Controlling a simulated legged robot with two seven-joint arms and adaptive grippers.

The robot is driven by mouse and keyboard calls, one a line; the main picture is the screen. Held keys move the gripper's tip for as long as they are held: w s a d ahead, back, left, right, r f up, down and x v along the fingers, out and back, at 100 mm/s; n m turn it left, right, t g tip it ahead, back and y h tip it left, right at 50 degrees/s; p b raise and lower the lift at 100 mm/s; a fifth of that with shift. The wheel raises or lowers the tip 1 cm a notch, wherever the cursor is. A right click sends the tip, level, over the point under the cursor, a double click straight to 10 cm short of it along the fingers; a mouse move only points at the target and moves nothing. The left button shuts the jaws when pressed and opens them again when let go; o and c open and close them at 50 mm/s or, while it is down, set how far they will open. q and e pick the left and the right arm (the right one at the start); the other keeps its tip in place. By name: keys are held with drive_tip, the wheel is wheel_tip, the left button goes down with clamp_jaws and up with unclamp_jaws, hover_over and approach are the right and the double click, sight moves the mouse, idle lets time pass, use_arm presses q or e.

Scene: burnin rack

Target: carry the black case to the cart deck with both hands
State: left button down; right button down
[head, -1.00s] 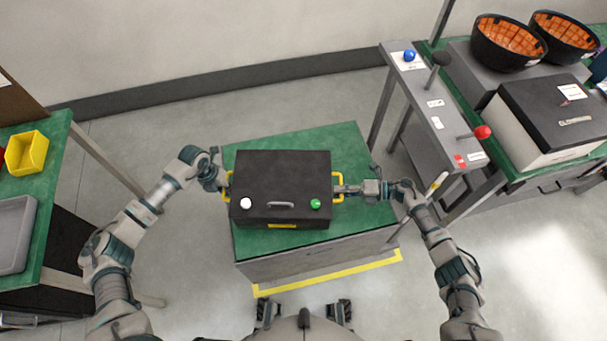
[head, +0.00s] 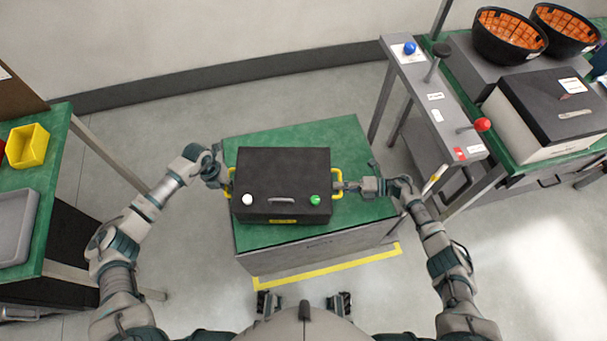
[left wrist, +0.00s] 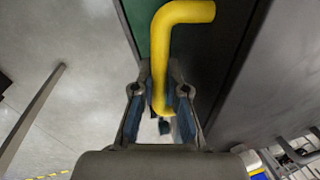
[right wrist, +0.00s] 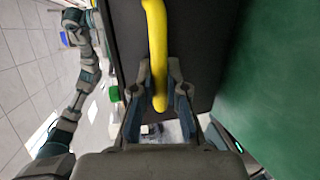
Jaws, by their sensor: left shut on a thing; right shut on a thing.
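The black case (head: 284,171) has a white knob, a green knob and a grey front handle. It is level over the green top (head: 250,145) of a grey block in the head view; I cannot tell whether it rests there or hangs just above. My left gripper (head: 226,180) is shut on the yellow left handle (left wrist: 160,60), which stands between its fingers in the left wrist view. My right gripper (head: 342,186) is shut on the yellow right handle (right wrist: 157,50). I cannot tell which surface is the cart deck.
A grey stand (head: 432,98) with blue and red knobs is at the right, by a green bench with black bowls (head: 509,36). A green table (head: 50,215) with a yellow bin (head: 28,146) is at the left. Floor shows around the block.

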use_arm(q)
drive_tip(key=shift+f, duration=0.6)
use_arm(e)
drive_tip(key=shift+f, duration=0.6)
use_arm(q)
drive_tip(key=c, duration=1.6)
unclamp_jaws()
drive_tip(key=shift+f, duration=0.2)
drive_tip(key=shift+c, duration=0.2)
use_arm(e)
drive_tip(key=c, duration=1.6)
unclamp_jaws()
drive_tip(key=shift+f, duration=0.25)
drive_tip(key=shift+c, duration=0.2)
use_arm(q)
drive_tip(key=o, duration=0.4)
use_arm(e)
drive_tip(key=o, duration=0.4)
drive_tip(key=shift+r, duration=0.1)
use_arm(q)
drive_tip(key=shift+o, duration=0.2)
use_arm(e)
drive_tip(key=shift+o, duration=0.2)
